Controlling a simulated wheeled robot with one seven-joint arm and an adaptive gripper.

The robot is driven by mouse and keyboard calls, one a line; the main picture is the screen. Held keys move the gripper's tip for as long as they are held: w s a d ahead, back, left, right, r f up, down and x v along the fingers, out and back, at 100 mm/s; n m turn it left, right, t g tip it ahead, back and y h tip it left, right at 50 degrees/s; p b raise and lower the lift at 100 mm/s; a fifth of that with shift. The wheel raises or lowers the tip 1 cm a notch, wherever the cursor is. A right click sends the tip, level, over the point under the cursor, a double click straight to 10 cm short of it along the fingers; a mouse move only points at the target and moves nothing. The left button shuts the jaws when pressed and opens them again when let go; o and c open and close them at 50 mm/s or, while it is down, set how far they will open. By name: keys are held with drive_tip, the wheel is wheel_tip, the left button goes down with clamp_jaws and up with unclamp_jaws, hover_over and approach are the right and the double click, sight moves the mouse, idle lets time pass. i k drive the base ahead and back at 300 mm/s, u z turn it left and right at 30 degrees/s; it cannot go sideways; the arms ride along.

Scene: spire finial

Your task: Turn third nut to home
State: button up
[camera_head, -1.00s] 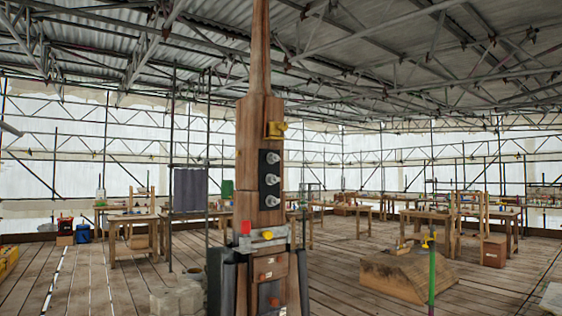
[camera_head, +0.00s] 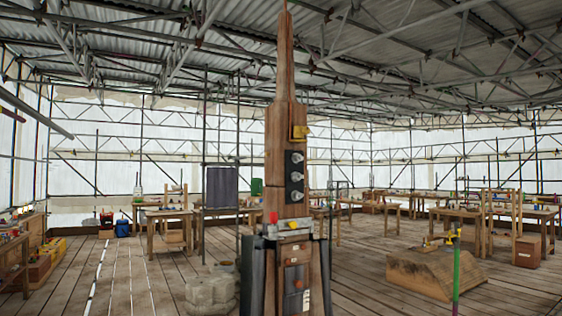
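A tall wooden spire (camera_head: 278,150) stands near the middle of the head view. A dark plate on its front carries three silver nuts in a column: a top nut (camera_head: 297,157), a middle nut (camera_head: 297,176) and a bottom nut (camera_head: 296,195). Which of them is the third nut I cannot tell. Their turn angles are too small to read. A yellow bracket (camera_head: 300,132) sits above the plate. A metal bar with a red block (camera_head: 273,217) crosses below it. My gripper is not in view.
A wooden sloped block (camera_head: 435,270) stands on the plank floor at the right, with a green post (camera_head: 456,275) before it. A pale stone block (camera_head: 211,293) is left of the spire's base. Workbenches line the back; the left floor is mostly clear.

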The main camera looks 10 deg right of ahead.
sight(294, 156)
drive_tip(key=z, duration=0.15)
drive_tip(key=i, duration=1)
drive_tip(key=z, duration=0.5)
